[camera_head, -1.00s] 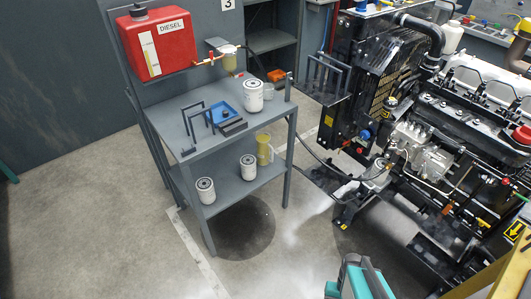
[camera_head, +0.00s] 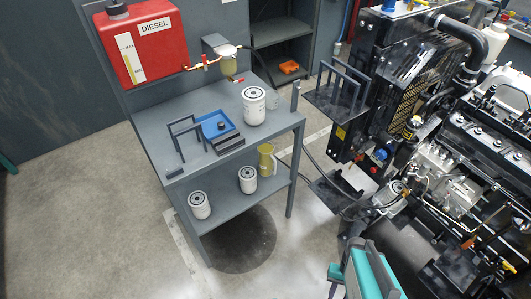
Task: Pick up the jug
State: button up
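The jug (camera_head: 266,157) is a translucent yellow-olive vessel with a handle on its right side. It stands upright on the lower shelf of the grey stand, near the shelf's right end. The upper shelf's edge is just above it in the picture, and its base is in view. A teal and dark grey part of my arm (camera_head: 366,275) shows at the bottom edge, right of and below the stand, well apart from the jug. No gripper fingers can be made out.
White filters stand on the lower shelf (camera_head: 221,200), left of the jug, and one (camera_head: 254,105) on the top. A blue tray (camera_head: 216,123) lies there too. The red diesel tank (camera_head: 146,45) is behind. A large engine (camera_head: 440,150) fills the right. Floor in front is clear.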

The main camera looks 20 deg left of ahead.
aim_at(266, 151)
jog(key=i, duration=0.65)
jog(key=z, duration=0.7)
jog(key=k, duration=0.2)
jog(key=u, duration=2.85)
jog(key=k, duration=0.15)
jog(key=u, duration=1.15)
jog(key=i, duration=0.35)
jog(key=u, duration=0.05)
